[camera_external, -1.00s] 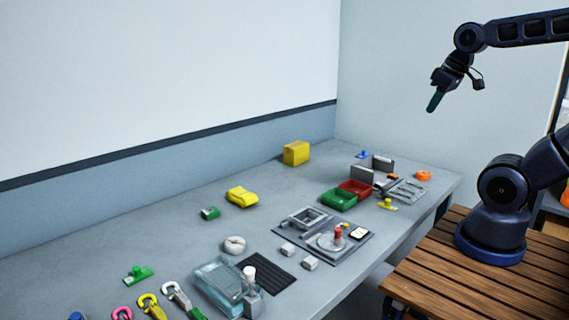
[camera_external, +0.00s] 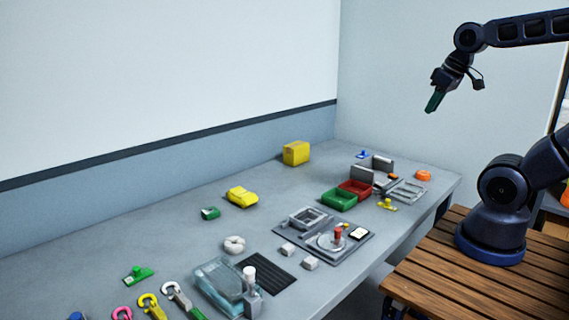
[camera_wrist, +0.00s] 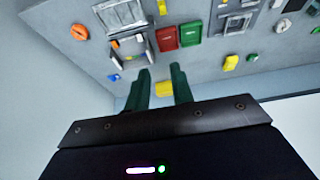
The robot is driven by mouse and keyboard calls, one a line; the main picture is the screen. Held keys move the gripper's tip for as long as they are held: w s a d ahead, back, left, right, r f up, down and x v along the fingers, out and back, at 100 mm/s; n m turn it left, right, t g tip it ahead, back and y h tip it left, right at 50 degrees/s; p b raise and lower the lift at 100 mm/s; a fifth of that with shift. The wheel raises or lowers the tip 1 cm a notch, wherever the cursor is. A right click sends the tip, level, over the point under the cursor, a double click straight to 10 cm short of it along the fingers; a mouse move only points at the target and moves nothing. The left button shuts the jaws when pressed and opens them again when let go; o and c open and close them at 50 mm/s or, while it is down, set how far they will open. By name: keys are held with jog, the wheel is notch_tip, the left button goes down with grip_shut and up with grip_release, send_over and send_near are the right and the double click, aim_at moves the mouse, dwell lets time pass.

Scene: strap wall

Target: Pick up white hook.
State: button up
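A white hook (camera_external: 175,292) with a green lower part lies on the grey table at the front left, beside a yellow hook (camera_external: 148,302) and a pink hook (camera_external: 122,313). It is at the picture's bottom edge, with its lower end cut off. I cannot make it out in the wrist view. My gripper (camera_external: 432,102) is high above the far right end of the table, far from the hook. In the wrist view its two green fingers (camera_wrist: 162,72) stand apart with nothing between them.
A clear container (camera_external: 217,287) stands just right of the white hook. A white ring-shaped piece (camera_external: 234,244), a grey fixture plate (camera_external: 355,243), green bin (camera_external: 339,199), red bin (camera_external: 356,188) and yellow box (camera_external: 297,153) are also on the table. The table's left rear is clear.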

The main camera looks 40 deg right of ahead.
jog(key=shift+o, duration=1.4)
